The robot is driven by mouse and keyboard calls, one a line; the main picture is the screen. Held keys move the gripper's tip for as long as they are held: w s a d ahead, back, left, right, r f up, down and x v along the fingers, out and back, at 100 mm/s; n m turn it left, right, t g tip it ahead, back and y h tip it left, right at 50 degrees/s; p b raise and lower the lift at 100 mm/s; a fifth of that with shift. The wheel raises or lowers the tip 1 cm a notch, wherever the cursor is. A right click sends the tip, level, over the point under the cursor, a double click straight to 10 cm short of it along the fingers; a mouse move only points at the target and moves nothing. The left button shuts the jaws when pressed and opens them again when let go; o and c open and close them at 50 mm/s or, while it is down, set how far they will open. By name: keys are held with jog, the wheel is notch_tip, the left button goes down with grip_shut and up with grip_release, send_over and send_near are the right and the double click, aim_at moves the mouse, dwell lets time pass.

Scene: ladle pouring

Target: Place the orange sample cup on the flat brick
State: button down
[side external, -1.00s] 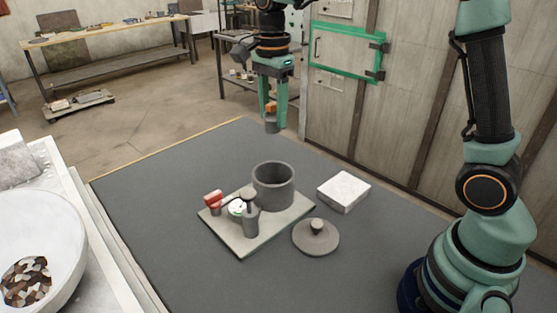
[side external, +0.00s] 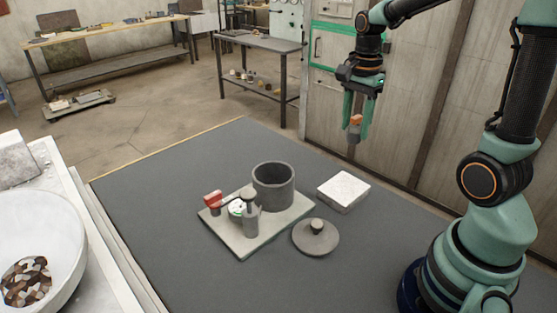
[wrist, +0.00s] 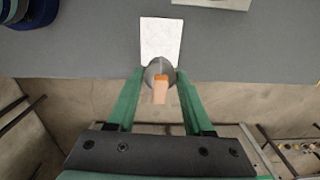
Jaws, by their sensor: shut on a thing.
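My gripper (side external: 355,130) is shut on the orange sample cup (side external: 355,121), which has an orange upper part and a grey lower part. It holds the cup in the air, above and behind the flat brick (side external: 344,190). The flat brick is a pale, speckled block lying on the dark mat, with nothing on its top. In the wrist view the cup (wrist: 160,92) sits between the green fingers, and the brick (wrist: 160,38) shows beyond it, partly covered by the cup.
A grey board (side external: 228,241) carries a dark pot (side external: 273,196), a red-ended item (side external: 213,198) and small grey pieces. A round lid (side external: 316,240) with a knob lies in front of the brick. A white bowl (side external: 75,255) stands at the left. The mat (side external: 200,165) behind the board is clear.

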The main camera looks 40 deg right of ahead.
notch_tip(320, 180, down, 14)
jog(key=shift+f, duration=0.1)
dwell(0.4)
jog(key=shift+c, duration=1.5)
grip_release()
jog(key=shift+f, duration=0.1)
